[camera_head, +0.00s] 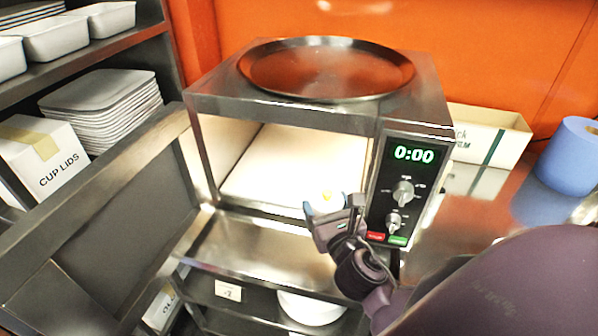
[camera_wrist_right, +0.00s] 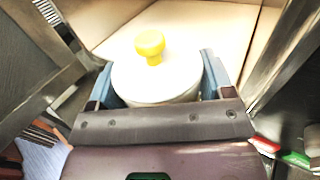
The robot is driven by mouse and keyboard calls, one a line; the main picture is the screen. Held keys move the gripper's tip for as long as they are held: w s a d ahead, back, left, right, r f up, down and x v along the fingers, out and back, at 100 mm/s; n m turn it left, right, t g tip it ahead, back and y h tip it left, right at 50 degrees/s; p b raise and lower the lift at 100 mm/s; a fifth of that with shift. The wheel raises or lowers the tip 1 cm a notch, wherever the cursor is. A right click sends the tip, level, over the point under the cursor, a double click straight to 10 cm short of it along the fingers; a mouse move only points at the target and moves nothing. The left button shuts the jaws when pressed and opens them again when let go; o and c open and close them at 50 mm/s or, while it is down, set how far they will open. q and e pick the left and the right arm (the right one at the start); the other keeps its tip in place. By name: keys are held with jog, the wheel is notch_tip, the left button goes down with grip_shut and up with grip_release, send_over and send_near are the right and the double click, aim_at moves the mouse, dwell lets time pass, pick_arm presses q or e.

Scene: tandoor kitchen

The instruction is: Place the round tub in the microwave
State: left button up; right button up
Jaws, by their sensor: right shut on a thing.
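The round tub (camera_head: 325,204) is white with a yellow knob on its lid; it shows larger in the right wrist view (camera_wrist_right: 155,85). My right gripper (camera_head: 334,214) is shut on the tub, with a blue finger on each side of it. The tub is upright at the front right of the microwave's opening, beside the control panel. The microwave (camera_head: 411,195) is steel, reads 0:00 and is lit inside, with a bare cream floor. Its door (camera_head: 105,205) stands open to the left. My left gripper is out of view.
A dark round tray (camera_head: 325,68) lies on top of the microwave. A rack with white tubs and stacked trays (camera_head: 100,92) is at the left. A cream box (camera_head: 490,135) and blue roll (camera_head: 570,155) stand on the right counter.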

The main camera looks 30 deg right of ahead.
jog(key=f+x, duration=0.1)
jog(key=x, duration=1)
jog(key=f+x, duration=0.1)
jog(key=x, duration=0.5)
jog(key=shift+f, duration=0.7)
jog(key=shift+s+f, duration=0.1)
jog(key=shift+f, duration=0.05)
jog(key=o, duration=1.1)
